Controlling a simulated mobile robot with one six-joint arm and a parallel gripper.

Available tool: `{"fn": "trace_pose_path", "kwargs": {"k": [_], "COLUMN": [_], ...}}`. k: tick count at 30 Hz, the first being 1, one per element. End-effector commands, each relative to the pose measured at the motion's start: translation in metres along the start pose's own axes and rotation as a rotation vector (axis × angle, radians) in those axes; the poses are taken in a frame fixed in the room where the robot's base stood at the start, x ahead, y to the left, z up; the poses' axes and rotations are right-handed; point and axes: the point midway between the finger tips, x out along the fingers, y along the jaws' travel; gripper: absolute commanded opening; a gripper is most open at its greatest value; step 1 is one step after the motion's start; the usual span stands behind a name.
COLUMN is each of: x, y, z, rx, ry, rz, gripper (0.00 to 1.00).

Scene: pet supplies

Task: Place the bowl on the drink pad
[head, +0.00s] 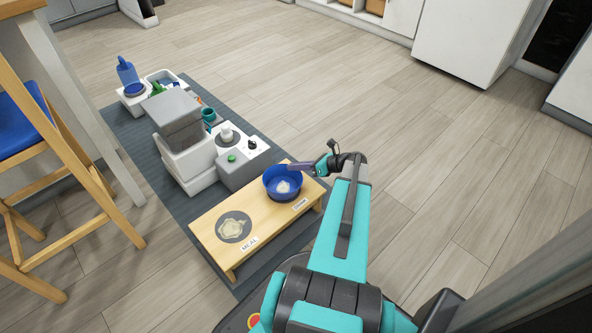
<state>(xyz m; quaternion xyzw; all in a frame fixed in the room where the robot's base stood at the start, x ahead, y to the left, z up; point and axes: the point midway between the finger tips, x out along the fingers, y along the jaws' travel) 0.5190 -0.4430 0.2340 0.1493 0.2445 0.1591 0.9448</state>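The blue bowl (271,194) is at the right end of a low wooden stand (258,219), with something pale inside it. A small label (300,204) is on the stand's front edge by the bowl; its word is too small to read surely. No drink pad shows there; the bowl hides the surface beneath it. Whether the bowl rests on the stand or hangs just above it is hard to tell. My gripper (294,168) reaches in from the right, its tip at the bowl's far right rim. Its finger gap cannot be made out.
A grey round pad (222,219) with a pale patch lies at the stand's left end, by a label reading MEAL. White and grey boxes (190,160) stand close behind on a dark mat (160,178). A wooden chair is at left. Floor at right is clear.

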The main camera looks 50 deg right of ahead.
Motion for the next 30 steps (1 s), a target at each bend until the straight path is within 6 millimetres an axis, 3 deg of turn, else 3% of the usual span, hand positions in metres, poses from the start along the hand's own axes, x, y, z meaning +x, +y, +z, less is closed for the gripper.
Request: {"fn": "trace_pose_path", "kwargs": {"k": [17, 18, 21, 30], "x": [0.0021, 0.0023, 0.0022, 0.0022], "y": [-0.0026, -0.0026, -0.0025, -0.0024], "z": [-0.0053, -0.0060, -0.0060, -0.0057], "rx": [0.002, 0.001, 0.001, 0.001], "ry": [-0.002, -0.001, -0.001, 0.000], "rz": [-0.001, -0.001, -0.001, -0.001], "gripper": [0.00, 0.10, 0.25, 0.25]}}
